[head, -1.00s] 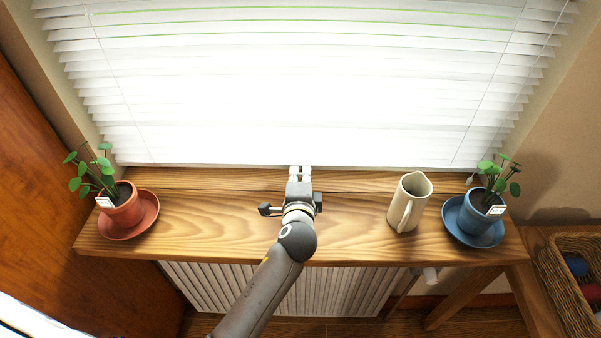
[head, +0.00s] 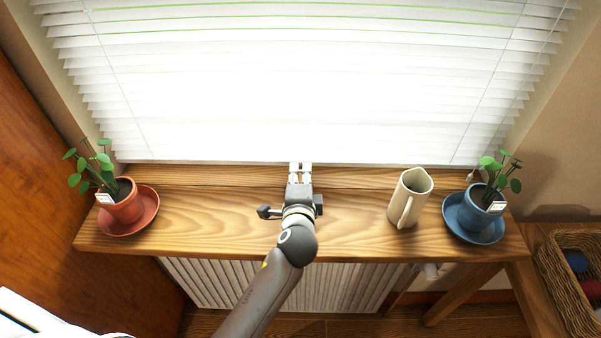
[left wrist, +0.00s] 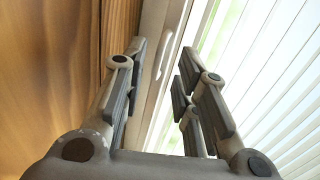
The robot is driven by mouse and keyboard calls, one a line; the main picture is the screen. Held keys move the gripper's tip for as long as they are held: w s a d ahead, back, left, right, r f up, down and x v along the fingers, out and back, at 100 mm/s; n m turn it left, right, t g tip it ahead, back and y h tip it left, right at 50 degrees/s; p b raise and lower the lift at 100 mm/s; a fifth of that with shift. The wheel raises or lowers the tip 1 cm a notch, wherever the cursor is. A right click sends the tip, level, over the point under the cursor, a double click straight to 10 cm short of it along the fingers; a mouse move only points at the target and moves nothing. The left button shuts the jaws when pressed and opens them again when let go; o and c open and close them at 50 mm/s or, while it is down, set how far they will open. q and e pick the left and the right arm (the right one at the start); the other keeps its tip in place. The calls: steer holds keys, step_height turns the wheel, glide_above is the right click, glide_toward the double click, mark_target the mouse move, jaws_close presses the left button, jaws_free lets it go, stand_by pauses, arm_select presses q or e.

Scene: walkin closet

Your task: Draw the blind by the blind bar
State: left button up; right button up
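The white slatted blind (head: 290,90) hangs down over the window, almost to the wooden sill. Its blind bar (head: 220,162) is the thin white bottom rail just above the sill. My left gripper (head: 301,166) is at the middle of the bar, coming from the front. In the left wrist view its fingers (left wrist: 160,82) are apart, and the pale bar (left wrist: 168,78) runs between them. I cannot tell whether either finger touches it. The slats (left wrist: 265,85) show to the right there. My right gripper is not in view.
On the sill (head: 350,215), a terracotta potted plant (head: 127,205) stands left, a cream pitcher (head: 408,199) right of my arm, and a blue potted plant (head: 478,213) farther right. A radiator (head: 330,283) is below. A wicker basket (head: 562,285) sits at lower right.

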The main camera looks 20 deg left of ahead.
arm_select(q)
steer(key=v, duration=1)
